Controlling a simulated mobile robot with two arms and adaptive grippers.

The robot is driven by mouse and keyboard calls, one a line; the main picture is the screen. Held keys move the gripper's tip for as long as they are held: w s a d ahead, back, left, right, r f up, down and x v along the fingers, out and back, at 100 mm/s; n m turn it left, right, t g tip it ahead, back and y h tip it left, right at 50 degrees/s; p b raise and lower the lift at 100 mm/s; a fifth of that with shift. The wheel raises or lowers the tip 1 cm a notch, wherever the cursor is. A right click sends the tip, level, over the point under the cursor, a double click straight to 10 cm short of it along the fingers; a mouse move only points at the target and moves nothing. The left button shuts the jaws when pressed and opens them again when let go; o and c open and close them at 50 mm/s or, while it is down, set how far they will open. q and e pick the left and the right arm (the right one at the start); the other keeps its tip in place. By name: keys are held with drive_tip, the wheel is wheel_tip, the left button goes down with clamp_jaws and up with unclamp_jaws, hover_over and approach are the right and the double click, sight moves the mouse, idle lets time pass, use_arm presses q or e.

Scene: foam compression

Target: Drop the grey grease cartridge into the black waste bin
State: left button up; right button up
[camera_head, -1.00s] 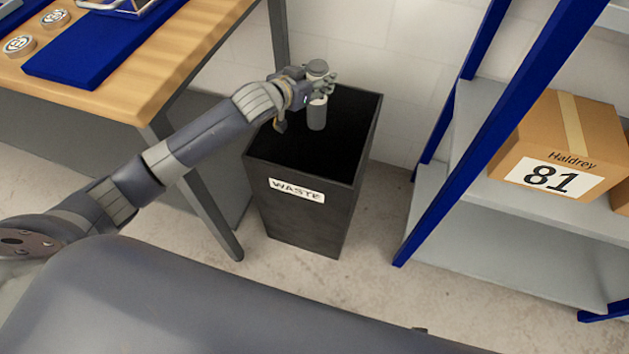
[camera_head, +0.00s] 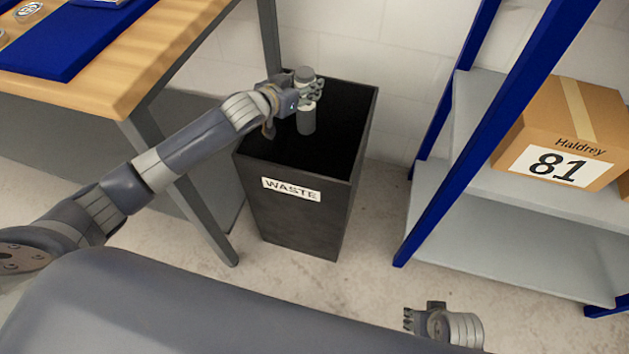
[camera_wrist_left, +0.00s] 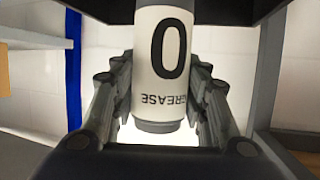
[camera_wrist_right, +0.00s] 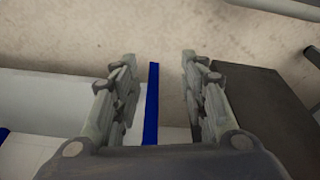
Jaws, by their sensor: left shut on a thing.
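The grey grease cartridge (camera_head: 306,123) is upright over the opening of the black waste bin (camera_head: 305,218), which has a WASTE label on its front. My left gripper (camera_head: 310,90) is shut around the cartridge's upper half. The left wrist view shows the cartridge (camera_wrist_left: 163,70) between the two fingers, with a white label reading 0 and GREASE. I cannot tell whether the cartridge's lower end is below the bin's rim. My right gripper (camera_head: 408,319) is low at the bottom of the head view. The right wrist view shows its fingers (camera_wrist_right: 160,75) apart with nothing between them.
A wooden workbench (camera_head: 150,65) with a blue mat (camera_head: 60,45) stands left of the bin. A blue and grey shelf rack (camera_head: 490,225) stands at the right, holding a cardboard box (camera_head: 565,130) marked 81. Concrete floor is free in front of the bin.

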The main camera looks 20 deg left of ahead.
use_arm(q)
drive_tip(key=shift+f+b, duration=1.75)
drive_tip(key=shift+b, duration=0.25)
use_arm(e)
drive_tip(key=w+v, duration=0.1)
drive_tip(key=v, duration=1)
drive_tip(key=shift+w+d+r+t, duration=0.2)
drive_tip(key=shift+r+t, duration=0.2)
drive_tip(key=shift+r, duration=0.15)
use_arm(q)
drive_tip(key=o, duration=1.2)
use_arm(e)
drive_tip(key=shift+a, duration=0.1)
use_arm(q)
drive_tip(key=shift+s, duration=0.1)
drive_tip(key=v, duration=1.1)
drive_tip(key=shift+s+a+r, duration=0.15)
drive_tip(key=shift+s, duration=0.2)
